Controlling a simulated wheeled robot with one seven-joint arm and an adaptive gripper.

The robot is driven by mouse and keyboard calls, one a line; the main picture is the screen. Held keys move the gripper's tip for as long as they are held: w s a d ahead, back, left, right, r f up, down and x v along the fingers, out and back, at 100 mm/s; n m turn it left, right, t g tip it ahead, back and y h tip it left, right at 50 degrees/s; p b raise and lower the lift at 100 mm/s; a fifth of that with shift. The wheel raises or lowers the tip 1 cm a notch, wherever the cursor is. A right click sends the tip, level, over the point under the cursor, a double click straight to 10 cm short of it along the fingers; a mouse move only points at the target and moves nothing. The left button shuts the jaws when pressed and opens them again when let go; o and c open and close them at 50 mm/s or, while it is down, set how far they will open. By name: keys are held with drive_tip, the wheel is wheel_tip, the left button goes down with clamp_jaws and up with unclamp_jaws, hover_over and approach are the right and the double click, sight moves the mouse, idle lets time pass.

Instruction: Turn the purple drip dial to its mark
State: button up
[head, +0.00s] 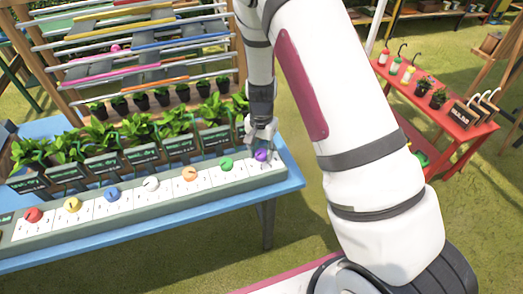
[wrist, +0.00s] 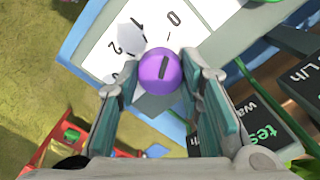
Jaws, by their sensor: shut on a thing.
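The purple dial (head: 261,155) is at the right end of a row of coloured dials on a long pale panel (head: 130,226). My gripper (head: 260,142) reaches down onto it from above. In the wrist view the purple dial (wrist: 160,72) sits between the two fingers of my gripper (wrist: 161,84), which are shut on it. A short dark line on the dial's top runs nearly upright in the picture. The white plate (wrist: 192,28) under it shows the printed figures 0, 1 and 2. A pale patch lies near the 2. Which figure is the mark, I cannot tell.
Green (head: 226,163), orange (head: 189,174) and several other dials continue leftward. Potted plants (head: 160,140) and black signs (head: 182,144) stand close behind the panel on the blue table (head: 290,178). A red table (head: 460,128) stands at the right, with grass between.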

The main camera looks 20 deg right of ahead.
sight(261, 153)
drive_tip(key=o, duration=1.2)
drive_tip(key=shift+c, duration=0.2)
drive_tip(key=shift+r, duration=0.1)
wheel_tip(261, 153, up, 12)
